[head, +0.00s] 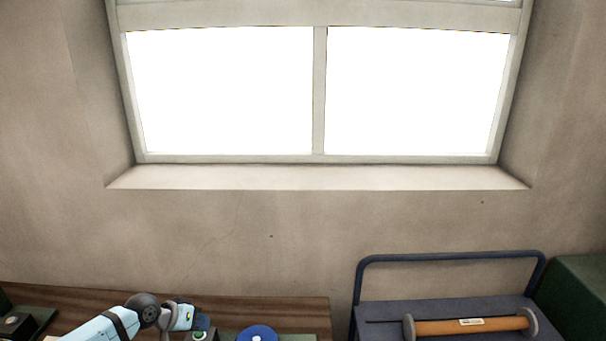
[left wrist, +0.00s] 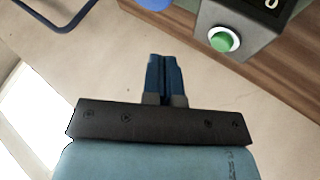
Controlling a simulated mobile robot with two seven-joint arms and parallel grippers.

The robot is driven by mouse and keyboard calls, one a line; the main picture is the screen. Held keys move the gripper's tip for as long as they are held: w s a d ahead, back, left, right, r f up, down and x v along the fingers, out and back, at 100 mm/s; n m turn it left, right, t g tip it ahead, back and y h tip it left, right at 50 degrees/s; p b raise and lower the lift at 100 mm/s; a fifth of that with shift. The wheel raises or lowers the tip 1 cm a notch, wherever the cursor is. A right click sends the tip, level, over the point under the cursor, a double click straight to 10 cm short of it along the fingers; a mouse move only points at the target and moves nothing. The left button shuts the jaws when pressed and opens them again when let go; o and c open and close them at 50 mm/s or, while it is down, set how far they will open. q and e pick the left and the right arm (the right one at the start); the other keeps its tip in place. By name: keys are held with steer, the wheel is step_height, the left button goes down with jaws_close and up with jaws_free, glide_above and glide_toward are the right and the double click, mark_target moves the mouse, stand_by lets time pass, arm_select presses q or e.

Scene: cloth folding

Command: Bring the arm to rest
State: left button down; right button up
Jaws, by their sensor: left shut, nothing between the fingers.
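My left arm comes in at the lower left of the head view. My left gripper (head: 203,322) is near the bottom edge, above the wooden bench top. In the left wrist view its two blue fingers (left wrist: 164,62) are together with nothing between them. No cloth is in either view. My right gripper is not in view.
The wooden bench (head: 272,306) runs along the wall under a bright window (head: 220,95). A box with a green button (left wrist: 223,40) and a blue round thing (head: 257,333) are close to my gripper. A dark blue trolley (head: 450,309) carries an orange roller (head: 455,328). A green box (head: 578,295) stands far right.

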arm_select(q)
steer(key=s+d+f+m+g, duration=0.1)
steer(key=s+d+m, duration=0.1)
steer(key=s+d, duration=0.55)
steer(key=s+d+f+m+g, duration=0.15)
steer(key=s+d, duration=0.35)
steer(key=s, duration=0.6)
steer(key=s+a+r+n+y, duration=0.1)
steer(key=s+a+r+y, duration=0.3)
steer(key=s, duration=0.6)
steer(key=s+a+r+n+y, duration=0.25)
steer(key=s+a, duration=0.25)
steer(key=s, duration=0.4)
steer(key=w+d+f+t+h, duration=0.1)
steer(key=w+d+f+t, duration=0.1)
steer(key=f, duration=0.2)
steer(key=w+d+f+m+t, duration=0.1)
steer(key=w+f+t, duration=0.1)
steer(key=f, duration=0.2)
steer(key=w+d+f+m+t+h, duration=0.1)
steer(key=w+d+f+t, duration=0.1)
steer(key=f, duration=0.3)
steer(key=shift+d+t+h, duration=0.3)
steer(key=shift+t+h, duration=0.05)
steer(key=shift+t, duration=0.2)
steer(key=shift+d+f+t, duration=0.2)
steer(key=shift+f+t, duration=0.05)
steer(key=shift+t, duration=0.05)
